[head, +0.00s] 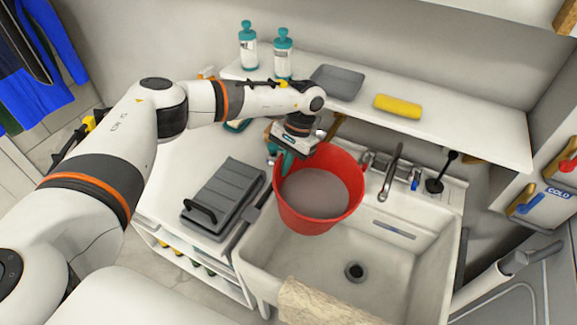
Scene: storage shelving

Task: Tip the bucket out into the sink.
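The red bucket (318,213) is at the back left of the white sink (400,268), roughly upright and holding greyish liquid. I cannot tell whether it rests on the sink or hangs above it. My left gripper (280,160) reaches down at the bucket's back left rim. One teal finger shows inside the rim and another teal part shows just outside it. The wrist hides part of the rim, and I cannot tell whether the fingers press on it. My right gripper is out of view.
A faucet (391,172) stands behind the sink, with a black plunger (440,175) to its right. A beige cloth (325,303) hangs over the front edge. A grey folded crate (225,195) lies on the left counter. The shelf behind holds bottles, a grey tray (338,82) and a yellow roll (398,106).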

